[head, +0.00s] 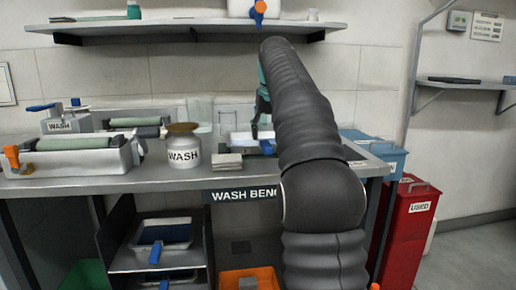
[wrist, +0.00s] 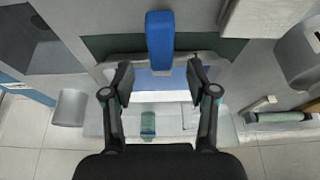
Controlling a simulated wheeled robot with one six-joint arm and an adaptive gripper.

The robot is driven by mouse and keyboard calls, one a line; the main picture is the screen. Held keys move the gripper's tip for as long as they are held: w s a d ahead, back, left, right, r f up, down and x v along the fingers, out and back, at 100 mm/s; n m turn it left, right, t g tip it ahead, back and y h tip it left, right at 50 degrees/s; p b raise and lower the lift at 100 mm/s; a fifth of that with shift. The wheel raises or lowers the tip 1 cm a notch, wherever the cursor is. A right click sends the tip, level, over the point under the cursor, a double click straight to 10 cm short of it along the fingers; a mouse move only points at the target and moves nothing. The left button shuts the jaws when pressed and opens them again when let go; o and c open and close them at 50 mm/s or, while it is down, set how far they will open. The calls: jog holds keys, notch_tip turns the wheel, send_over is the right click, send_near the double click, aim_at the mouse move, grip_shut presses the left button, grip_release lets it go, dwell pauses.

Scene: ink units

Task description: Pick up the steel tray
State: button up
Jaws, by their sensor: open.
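A shallow pale tray with a blue inside, which I take to be the steel tray (head: 241,136), sits on the bench, partly hidden behind my arm. In the wrist view the tray (wrist: 160,97) lies below my gripper, with its thick blue handle (wrist: 160,40) pointing to the top of the picture. My gripper (wrist: 160,78) is open, with one finger on each side of the tray's middle, near the handle's base. No contact is visible. In the head view my gripper (head: 259,128) points down over the tray, mostly hidden by my arm.
A white WASH jar (head: 183,152) and a small grey stack (head: 228,161) stand left of the tray. Steel troughs with green rollers (head: 75,155) fill the bench's left. A shelf (head: 180,27) hangs above. Another blue-handled tray (head: 163,233) lies on the rack below. A red USED bin (head: 410,225) stands right.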

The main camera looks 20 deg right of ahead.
aim_at(265, 142)
jog(key=shift+b+x, duration=0.7)
jog(key=shift+x, duration=1.95)
jog(key=shift+w, duration=0.2)
jog(key=shift+c, duration=0.2)
jog(key=shift+r, duration=0.1)
grip_shut()
